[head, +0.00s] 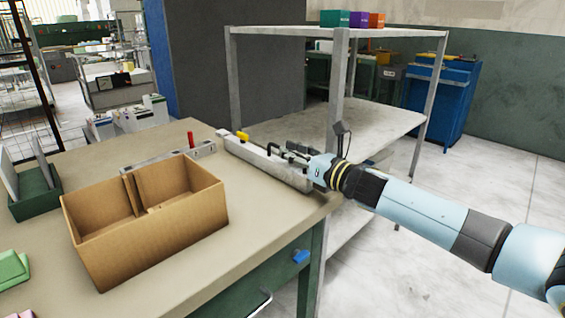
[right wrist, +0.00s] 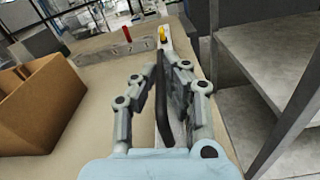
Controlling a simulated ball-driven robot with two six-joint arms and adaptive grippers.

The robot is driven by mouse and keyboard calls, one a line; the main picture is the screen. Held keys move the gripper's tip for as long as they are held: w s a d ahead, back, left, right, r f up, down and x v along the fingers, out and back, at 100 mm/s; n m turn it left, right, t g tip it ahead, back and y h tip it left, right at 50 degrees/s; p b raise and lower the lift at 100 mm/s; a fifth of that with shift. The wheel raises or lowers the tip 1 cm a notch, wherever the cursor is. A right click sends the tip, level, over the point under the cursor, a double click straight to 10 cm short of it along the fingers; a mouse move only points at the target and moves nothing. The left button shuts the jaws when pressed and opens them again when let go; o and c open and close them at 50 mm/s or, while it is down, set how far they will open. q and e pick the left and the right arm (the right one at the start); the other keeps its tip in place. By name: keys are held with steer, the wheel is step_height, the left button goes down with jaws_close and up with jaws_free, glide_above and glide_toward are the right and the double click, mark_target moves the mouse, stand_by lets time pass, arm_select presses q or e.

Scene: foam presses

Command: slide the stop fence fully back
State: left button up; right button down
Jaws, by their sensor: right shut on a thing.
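A long pale grey bar (head: 262,161) lies along the right edge of the workbench, with a yellow piece (head: 243,136) near its far end. A grey metal plate with holes (head: 165,158) and a red peg (head: 191,140) stands across the bench near that far end. I cannot tell for certain which of these is the stop fence. My right gripper (head: 292,154) is over the bar, its fingers shut on a black handle (right wrist: 160,100) that runs along the bar in the right wrist view. The yellow piece (right wrist: 162,34) is beyond the fingers there. My left gripper is out of view.
An open cardboard box (head: 150,240) stands on the workbench (head: 265,215), left of the bar. A green holder (head: 36,197) with upright plates is at the left. A grey metal shelf unit (head: 290,31) stands right behind the bench.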

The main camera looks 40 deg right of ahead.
steer(key=shift+d, duration=0.2)
steer(key=c, duration=1.5)
jaws_free()
steer(key=shift+w+r, duration=0.1)
steer(key=shift+o, duration=0.5)
steer(key=shift+d, duration=0.3)
steer(key=shift+s+a, duration=0.15)
steer(key=shift+s, duration=0.4)
steer(key=s+d, duration=0.1)
steer(key=s, duration=1)
steer(key=shift+d, duration=0.4)
